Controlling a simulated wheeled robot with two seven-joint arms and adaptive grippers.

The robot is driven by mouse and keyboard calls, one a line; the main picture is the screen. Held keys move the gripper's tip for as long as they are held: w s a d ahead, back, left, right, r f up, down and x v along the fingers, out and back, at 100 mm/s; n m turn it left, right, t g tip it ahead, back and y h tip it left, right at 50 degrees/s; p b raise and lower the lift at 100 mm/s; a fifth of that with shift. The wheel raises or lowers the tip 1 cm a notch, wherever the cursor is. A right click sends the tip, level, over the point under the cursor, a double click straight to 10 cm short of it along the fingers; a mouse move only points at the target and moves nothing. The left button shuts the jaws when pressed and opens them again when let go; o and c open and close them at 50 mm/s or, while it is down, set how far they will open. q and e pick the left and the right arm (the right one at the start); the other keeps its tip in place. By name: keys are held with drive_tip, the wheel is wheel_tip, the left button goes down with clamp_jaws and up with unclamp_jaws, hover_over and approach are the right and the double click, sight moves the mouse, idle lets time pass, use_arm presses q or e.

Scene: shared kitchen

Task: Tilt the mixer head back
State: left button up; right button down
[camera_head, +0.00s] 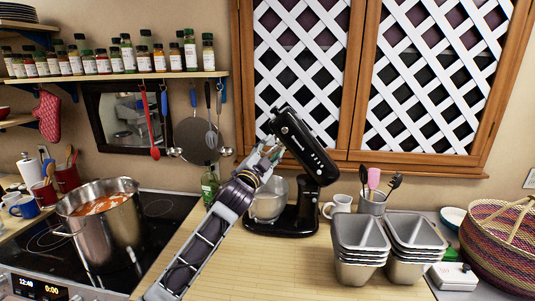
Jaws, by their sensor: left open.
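A black stand mixer (310,190) stands on the wooden counter in the middle of the head view. Its head (303,143) is tilted up, with the front end raised at the upper left. A metal mixing bowl (269,199) sits on the mixer's base, partly hidden by my left arm. My left gripper (272,148) is open at the raised front part of the head, close to its underside. I cannot tell whether it touches the head. My right gripper is not in view.
A steel pot (103,215) of red food stands on the stove at left. Stacked metal tins (361,243) stand at the front right of the mixer. A green bottle (209,185), a white mug (340,204) and a utensil holder (372,202) are near it. The front middle counter is clear.

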use_arm(q)
drive_tip(key=shift+v, duration=0.85)
